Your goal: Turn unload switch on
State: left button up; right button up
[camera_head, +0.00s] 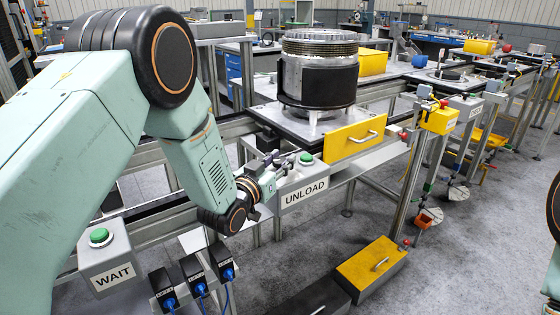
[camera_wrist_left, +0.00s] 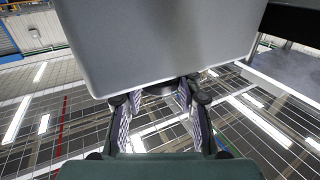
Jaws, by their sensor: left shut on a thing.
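The UNLOAD switch box (camera_head: 304,188) is grey, with a green button (camera_head: 305,158) on top and a label on its front. In the left wrist view the box (camera_wrist_left: 160,45) fills the upper middle. There, my left gripper (camera_wrist_left: 162,90) has its fingers on either side of a dark round knob (camera_wrist_left: 158,89) at the box's near edge and is shut on it. The fingers partly hide the knob, so its turn position cannot be told. My right gripper is out of view.
A WAIT box (camera_head: 107,262) with a green button is at the lower left, beside several small dark switches with blue cables (camera_head: 194,276). Grey floor is open at the right.

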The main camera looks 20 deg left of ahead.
aim_at(280, 160)
pick_arm(q)
jog(key=m+g+h, duration=0.1)
jog(key=m+h, duration=0.1)
jog(key=h, duration=0.1)
jog(key=m+g+h, duration=0.2)
jog(key=h, duration=0.1)
jog(key=shift+a+m+h, duration=0.15)
jog(key=shift+m+h, duration=0.25)
jog(key=shift+m+g+h, duration=1.5)
jog(key=shift+g+h, duration=0.1)
jog(key=shift+h, duration=0.1)
jog(key=shift+m+g+h+b, duration=0.3)
jog(key=shift+g, duration=0.1)
jog(key=o, duration=1.2)
jog(key=shift+r, duration=0.1)
notch_tip(280, 160, up, 10)
jog(key=shift+f, duration=0.1)
